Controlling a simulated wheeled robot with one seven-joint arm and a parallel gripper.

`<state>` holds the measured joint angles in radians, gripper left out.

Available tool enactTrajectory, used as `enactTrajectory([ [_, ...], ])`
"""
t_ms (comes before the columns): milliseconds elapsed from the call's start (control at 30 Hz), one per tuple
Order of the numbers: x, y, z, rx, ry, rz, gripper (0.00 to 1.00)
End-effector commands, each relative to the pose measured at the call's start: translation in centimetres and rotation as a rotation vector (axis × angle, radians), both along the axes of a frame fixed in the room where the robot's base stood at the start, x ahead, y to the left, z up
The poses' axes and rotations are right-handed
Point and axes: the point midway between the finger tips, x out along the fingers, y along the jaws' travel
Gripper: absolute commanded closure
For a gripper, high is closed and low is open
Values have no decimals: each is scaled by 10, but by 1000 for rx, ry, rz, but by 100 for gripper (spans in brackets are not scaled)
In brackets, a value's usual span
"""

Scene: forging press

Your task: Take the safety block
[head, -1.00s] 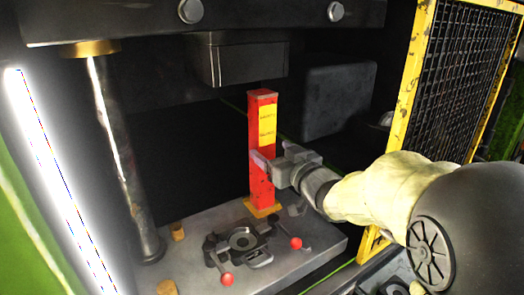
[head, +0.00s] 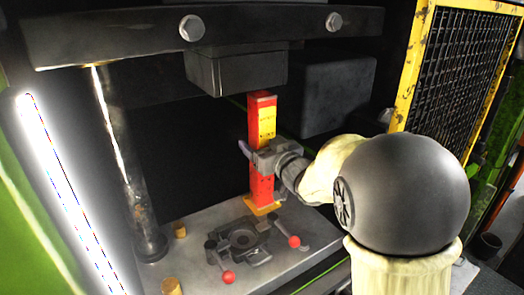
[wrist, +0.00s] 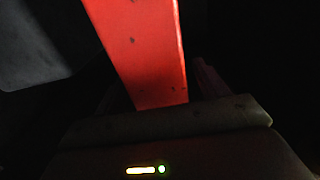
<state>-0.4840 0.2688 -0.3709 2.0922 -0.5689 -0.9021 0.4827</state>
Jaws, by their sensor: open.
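The safety block (head: 262,118) is a tall red post with a yellow label. It stands upright on a yellow base on the press bed, under the dark upper die. My gripper (head: 252,152) is open at the block's mid-height, reaching in from the right. One finger shows at the block's left side, and the gripper body covers part of the block's front. The other finger is hard to make out. In the wrist view the red block (wrist: 145,50) rises close in front of the gripper body; contact cannot be told.
The upper die (head: 235,70) hangs above the block. A lower die fixture (head: 242,240) with red-knobbed levers sits on the bed (head: 195,255). A steel column (head: 125,170) stands left, and a yellow mesh guard (head: 465,60) stands right.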

Motion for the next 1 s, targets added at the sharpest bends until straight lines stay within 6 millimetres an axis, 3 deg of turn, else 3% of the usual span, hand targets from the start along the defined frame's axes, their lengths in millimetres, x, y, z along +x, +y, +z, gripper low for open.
enactTrajectory([
  [467, 0, -1, 0, 0, 0, -1, 27],
  [833, 0, -2, 0, 0, 0, -3, 98],
  [1000, 0, -2, 3, 3, -6, -2, 100],
])
